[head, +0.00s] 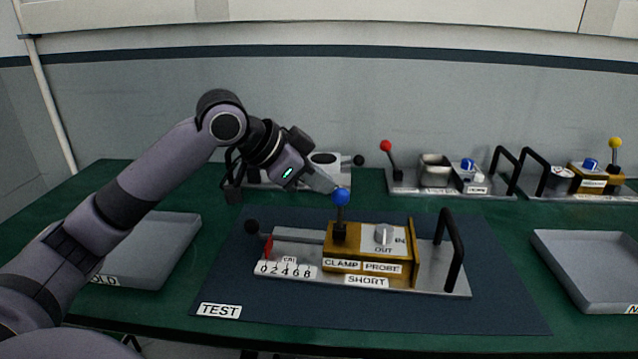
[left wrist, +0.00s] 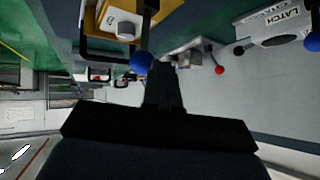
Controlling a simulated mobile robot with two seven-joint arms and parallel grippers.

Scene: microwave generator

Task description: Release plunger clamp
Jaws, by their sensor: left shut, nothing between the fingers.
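The plunger clamp fixture sits on the dark TEST mat (head: 215,285), with a gold block (head: 343,257) labelled CLAMP and PROBE. A clamp lever with a blue ball knob (head: 341,197) stands upright on the block. A white panel with a knob (head: 383,235) marked IN and OUT is beside it. A plunger rod with a black ball (head: 252,227) extends left. My left gripper (head: 335,187) is shut and empty, its tips at or just beside the blue knob; contact is unclear. In the left wrist view the blue knob (left wrist: 141,63) shows next to the fingers (left wrist: 165,75). My right gripper is not visible.
A black handle (head: 449,250) rises at the fixture's right end. Grey trays stand left (head: 165,250) and right (head: 590,265). Behind are fixtures with a red-knobbed lever (head: 386,147) and a yellow-knobbed lever (head: 615,143). Another fixture (head: 325,160) is partly behind my left arm.

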